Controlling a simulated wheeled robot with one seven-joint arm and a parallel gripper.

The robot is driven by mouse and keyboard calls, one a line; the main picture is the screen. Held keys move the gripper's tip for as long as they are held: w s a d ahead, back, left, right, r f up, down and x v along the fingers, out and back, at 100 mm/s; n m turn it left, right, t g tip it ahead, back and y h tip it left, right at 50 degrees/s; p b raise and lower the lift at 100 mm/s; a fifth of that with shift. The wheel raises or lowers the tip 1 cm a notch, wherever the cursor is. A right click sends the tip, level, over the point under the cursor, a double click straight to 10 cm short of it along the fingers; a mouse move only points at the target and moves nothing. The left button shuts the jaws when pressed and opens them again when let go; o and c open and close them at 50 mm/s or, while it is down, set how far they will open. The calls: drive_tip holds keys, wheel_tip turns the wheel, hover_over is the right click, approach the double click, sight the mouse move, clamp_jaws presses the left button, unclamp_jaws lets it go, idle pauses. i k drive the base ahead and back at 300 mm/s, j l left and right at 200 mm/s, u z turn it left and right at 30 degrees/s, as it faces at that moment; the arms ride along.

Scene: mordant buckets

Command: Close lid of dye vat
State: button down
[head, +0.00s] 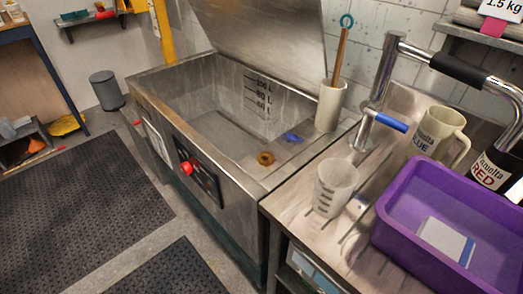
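The dye vat (162,103) is a rectangular stainless steel tank in the middle of the head view. Volume marks show on its inner back wall, and a red knob (186,168) sits on its front panel. Its steel lid (262,40) stands raised and tilted back at the rear, so the vat is open. The lid's top edge is cut off by the frame. Inside the vat, a blue item (292,137) and a round brown fitting (265,158) show. My gripper is not in view.
A white holder with a wooden-handled tool (331,105) stands at the vat's back right corner, close to the lid. On the right counter are a tap (375,90), a clear beaker (334,187), jugs (437,133) and a purple tub (400,235). Dark mats (80,215) cover the floor in front.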

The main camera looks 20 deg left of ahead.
sight(283, 40)
drive_tip(key=i+j, duration=0.1)
drive_tip(key=j, duration=0.25)
drive_tip(key=i+j, duration=0.1)
drive_tip(key=j, duration=0.25)
drive_tip(key=i+j+u, duration=0.1)
drive_tip(key=j, duration=0.25)
drive_tip(key=i+j, duration=0.1)
drive_tip(key=j, duration=0.2)
